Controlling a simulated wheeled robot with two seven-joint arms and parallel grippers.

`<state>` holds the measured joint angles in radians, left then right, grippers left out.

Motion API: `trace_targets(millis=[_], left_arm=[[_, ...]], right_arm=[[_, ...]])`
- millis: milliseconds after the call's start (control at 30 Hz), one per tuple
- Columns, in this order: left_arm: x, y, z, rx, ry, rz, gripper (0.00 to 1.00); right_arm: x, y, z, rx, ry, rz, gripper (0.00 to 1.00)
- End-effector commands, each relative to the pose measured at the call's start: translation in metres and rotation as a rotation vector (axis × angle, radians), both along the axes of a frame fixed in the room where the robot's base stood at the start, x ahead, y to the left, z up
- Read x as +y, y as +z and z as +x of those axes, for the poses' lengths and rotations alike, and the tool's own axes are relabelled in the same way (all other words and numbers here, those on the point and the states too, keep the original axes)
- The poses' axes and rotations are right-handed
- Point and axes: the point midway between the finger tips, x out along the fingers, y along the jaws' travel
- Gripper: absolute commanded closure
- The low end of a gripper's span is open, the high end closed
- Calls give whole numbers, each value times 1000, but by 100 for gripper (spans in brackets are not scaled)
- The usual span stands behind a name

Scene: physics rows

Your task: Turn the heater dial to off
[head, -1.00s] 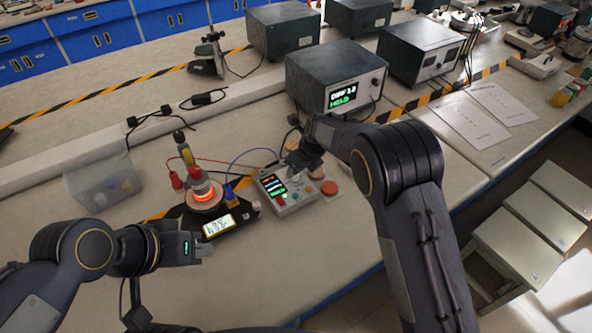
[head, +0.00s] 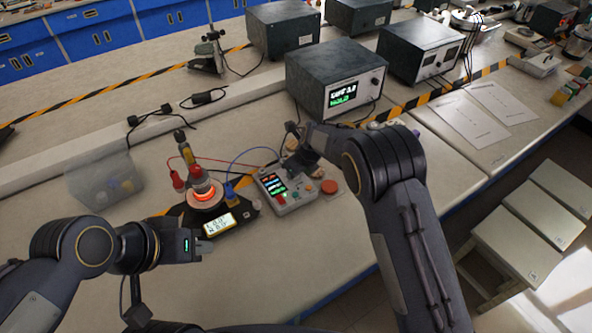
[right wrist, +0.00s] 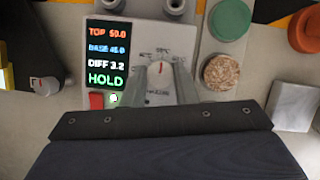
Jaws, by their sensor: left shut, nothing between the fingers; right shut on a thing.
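The control box (head: 286,207) is light grey with a dark, lit screen. In the right wrist view the box (right wrist: 184,39) carries a round pale dial (right wrist: 160,70) with a red mark pointing roughly up the picture. In the head view my right gripper (head: 293,170) covers the dial. The heater (head: 206,196) left of the box has an orange-glowing ring on a black base. My left gripper (head: 207,246) is shut and empty in front of it.
Wires run behind the heater. A clear bin (head: 104,186) stands left; the front bench is clear.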

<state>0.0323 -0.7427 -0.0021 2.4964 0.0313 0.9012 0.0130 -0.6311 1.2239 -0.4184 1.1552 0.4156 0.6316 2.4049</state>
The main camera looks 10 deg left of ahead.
Motion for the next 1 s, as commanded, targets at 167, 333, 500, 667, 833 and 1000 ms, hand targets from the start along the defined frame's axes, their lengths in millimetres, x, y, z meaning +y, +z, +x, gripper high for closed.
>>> trace_targets(millis=[167,333,500,667,833,1000], left_arm=[[0,-1,0,0,0,0,100],[0,-5,0,0,0,0,100],[0,-11,0,0,0,0,100],[0,-15,0,0,0,0,100],[0,-18,0,0,0,0,100],[0,-19,0,0,0,0,100]], right_arm=[[-1,0,1,0,21,0,97],[-1,0,2,-2,87,1,97],[-1,0,3,-1,206,4,97],[-2,-1,4,-1,353,3,97],[-2,0,5,-2,516,2,97],[-1,0,5,-2,678,2,97]])
